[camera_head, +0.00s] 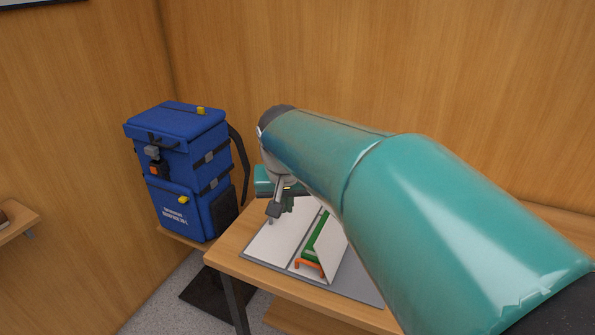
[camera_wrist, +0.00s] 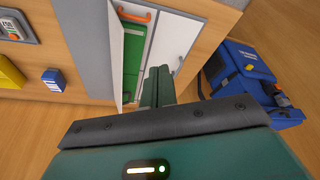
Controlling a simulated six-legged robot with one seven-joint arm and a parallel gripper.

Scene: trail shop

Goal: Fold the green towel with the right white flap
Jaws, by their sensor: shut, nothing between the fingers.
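A grey folding board (camera_head: 359,286) lies on the wooden table. The green towel (camera_head: 313,238) lies on its middle, partly hidden by the right white flap (camera_head: 332,257), which stands raised and tilted beside it. In the wrist view the towel (camera_wrist: 133,52) shows between this flap (camera_wrist: 115,55), seen nearly edge-on, and the left white flap (camera_wrist: 178,38). The left flap lies flat, with a small grey handle (camera_wrist: 179,66). An orange handle (camera_head: 309,264) is at the towel's near end. My gripper (camera_wrist: 156,76) is shut and empty, above the board's far side near the left flap.
A blue backpack (camera_head: 185,170) stands left of the table (camera_head: 229,258); it also shows in the wrist view (camera_wrist: 245,80). In the wrist view a yellow item (camera_wrist: 10,75) and a blue box (camera_wrist: 54,79) lie to the left. Wooden walls (camera_head: 360,60) stand behind.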

